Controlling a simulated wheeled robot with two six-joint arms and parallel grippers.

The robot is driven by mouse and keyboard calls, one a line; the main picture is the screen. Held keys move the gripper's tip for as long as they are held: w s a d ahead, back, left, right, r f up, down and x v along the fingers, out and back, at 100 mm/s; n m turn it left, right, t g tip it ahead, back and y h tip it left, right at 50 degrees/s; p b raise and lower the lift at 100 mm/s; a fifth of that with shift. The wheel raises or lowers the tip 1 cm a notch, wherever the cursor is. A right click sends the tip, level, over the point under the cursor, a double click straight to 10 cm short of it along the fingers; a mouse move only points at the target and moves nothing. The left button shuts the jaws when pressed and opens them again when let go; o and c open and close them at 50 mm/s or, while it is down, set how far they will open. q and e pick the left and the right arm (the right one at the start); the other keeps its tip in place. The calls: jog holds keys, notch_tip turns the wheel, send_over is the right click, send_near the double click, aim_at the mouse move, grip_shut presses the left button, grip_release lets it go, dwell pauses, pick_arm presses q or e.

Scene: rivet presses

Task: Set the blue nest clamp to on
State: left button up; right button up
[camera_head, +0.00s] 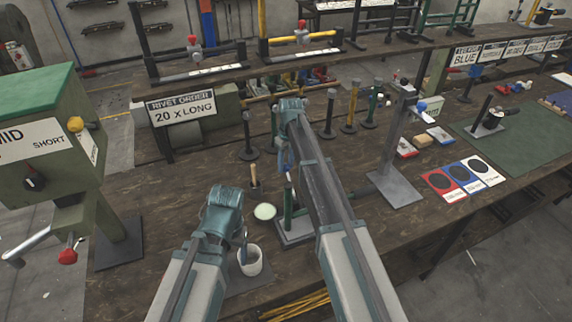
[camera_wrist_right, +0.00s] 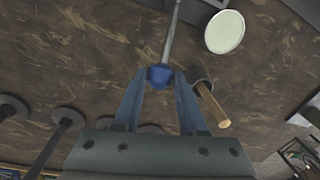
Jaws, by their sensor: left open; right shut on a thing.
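In the right wrist view, a blue knob (camera_wrist_right: 160,76) on the end of a thin metal lever (camera_wrist_right: 171,32) sits between the two fingers of my right gripper (camera_wrist_right: 158,84), which is shut on it. In the head view, my right gripper (camera_head: 286,168) is low beside a green post (camera_head: 288,205) on a grey base plate (camera_head: 296,236); my arm hides part of this fixture. The clamp's on or off marking cannot be read. My left gripper (camera_head: 243,248) is open at a white cup (camera_head: 251,264), partly hidden by its wrist.
A pale green disc (camera_head: 265,212) and a wooden-handled tool (camera_head: 254,179) are close to my right gripper. Several dark posts (camera_head: 329,115) stand behind. A grey press stand (camera_head: 395,188) is to the right. A green-topped machine (camera_head: 45,140) stands at left. Bench space at left-middle is clear.

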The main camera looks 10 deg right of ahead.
grip_shut()
dwell(0.6)
jog(key=shift+s, duration=0.1)
dwell(0.3)
